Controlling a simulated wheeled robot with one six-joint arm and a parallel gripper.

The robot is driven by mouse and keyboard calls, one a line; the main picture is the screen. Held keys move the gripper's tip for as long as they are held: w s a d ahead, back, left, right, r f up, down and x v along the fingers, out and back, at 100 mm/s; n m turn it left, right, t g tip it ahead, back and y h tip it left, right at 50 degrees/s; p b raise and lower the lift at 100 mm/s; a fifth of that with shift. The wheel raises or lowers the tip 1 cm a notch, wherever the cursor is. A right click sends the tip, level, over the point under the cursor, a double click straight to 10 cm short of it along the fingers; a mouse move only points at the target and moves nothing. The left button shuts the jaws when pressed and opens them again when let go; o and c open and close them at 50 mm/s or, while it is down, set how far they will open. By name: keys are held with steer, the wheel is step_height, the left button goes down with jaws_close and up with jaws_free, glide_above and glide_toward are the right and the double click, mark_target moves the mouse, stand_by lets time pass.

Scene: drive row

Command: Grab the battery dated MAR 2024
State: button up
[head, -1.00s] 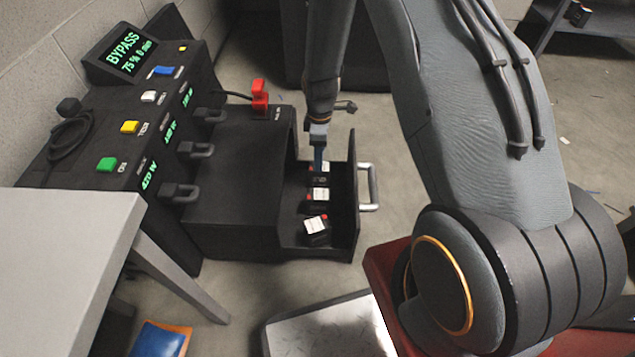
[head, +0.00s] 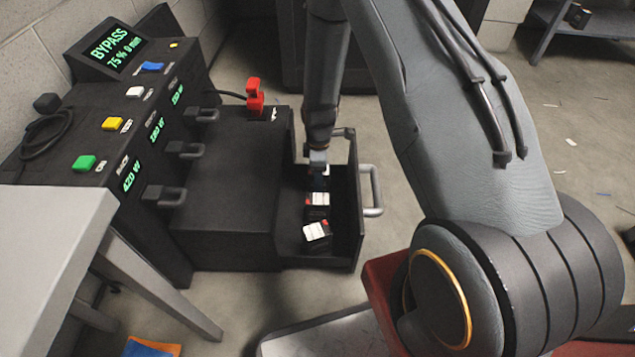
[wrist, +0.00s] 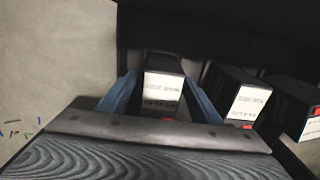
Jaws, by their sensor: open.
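Three black batteries with white labels lie in a row in an open black drawer (head: 346,225). The near one (head: 316,232) and middle one (head: 317,199) show clearly in the head view; the far one is mostly hidden by my gripper (head: 319,178). In the wrist view my gripper (wrist: 160,80) is open, its blue fingers on either side of one battery (wrist: 163,88). I cannot tell whether they touch it. Another battery (wrist: 245,100) and a third (wrist: 312,122) lie to the right. Label print is too small to read, so I cannot tell the dates.
A black cabinet (head: 222,200) with a sloped panel and a BYPASS display (head: 115,45) stands left of the drawer. A red connector (head: 254,98) sits on top. The drawer's handle (head: 373,190) is at right. A grey table (head: 50,235) is at lower left.

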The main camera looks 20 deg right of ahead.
steer(key=shift+f, duration=0.3)
jaws_close()
steer(key=shift+r, duration=0.1)
